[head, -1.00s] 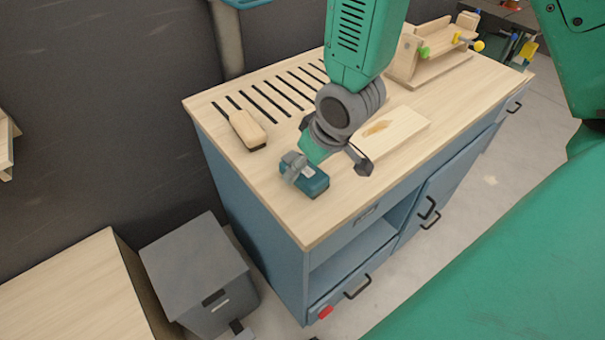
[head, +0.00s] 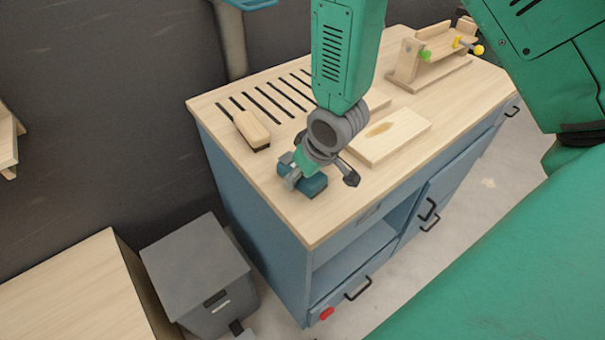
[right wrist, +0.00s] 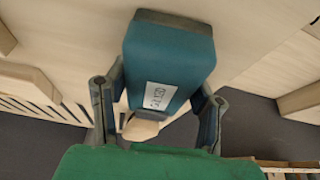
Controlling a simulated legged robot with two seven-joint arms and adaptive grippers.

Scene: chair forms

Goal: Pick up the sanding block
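The sanding block is a teal block (head: 313,187) with a darker grey layer, lying on the workbench near its front left corner. It fills the middle of the right wrist view (right wrist: 170,62) and shows a white label with print. My right gripper (head: 321,179) is over the block with its fingers spread. In the right wrist view, the fingers (right wrist: 160,95) stand on either side of the block's near part. I cannot tell whether either finger touches it. The gripper partly hides the block in the head view. My left gripper is not in view.
On the workbench (head: 285,212), a wooden brush-like block (head: 252,129) lies behind the sanding block and a flat board (head: 390,135) lies to its right. A wooden jig (head: 430,60) stands at the far right. A grey bin (head: 195,265) stands on the floor at left.

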